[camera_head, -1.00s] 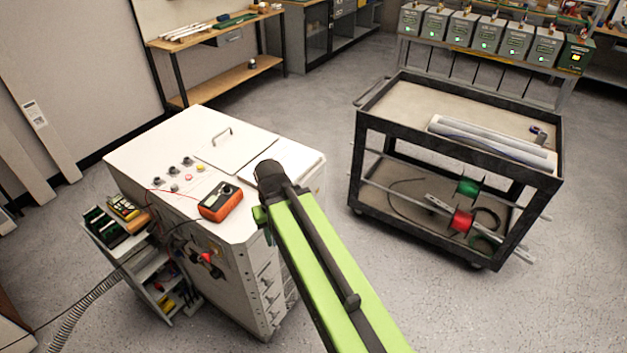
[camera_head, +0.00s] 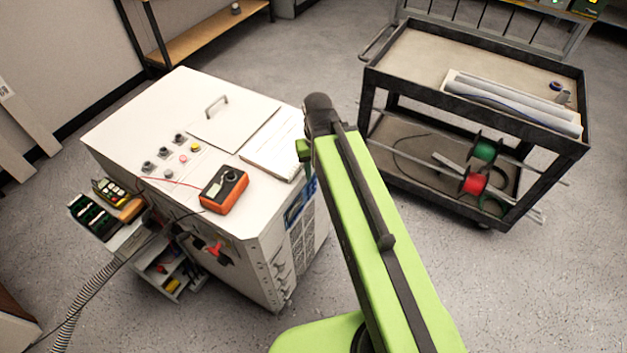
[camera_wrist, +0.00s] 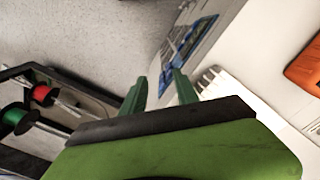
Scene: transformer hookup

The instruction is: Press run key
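A white cabinet (camera_head: 110,130) stands at the left with a panel of controls on top. The panel has several black knobs (camera_head: 162,152), a red button (camera_head: 183,160), a yellow button (camera_head: 195,148) and a grey button (camera_head: 168,174). Labels are too small to read, so I cannot tell which is the run key. My gripper (camera_wrist: 161,92) shows two green fingers standing apart with nothing between them in the wrist view. In the head view it is mostly hidden by my arm, beside the cabinet's right edge, with the controls to its left.
An orange multimeter (camera_head: 224,190) with a red lead lies on the cabinet top, between the controls and my arm. A handled lid (camera_head: 228,128) is behind. A black cart (camera_head: 425,60) with red and green spools stands right.

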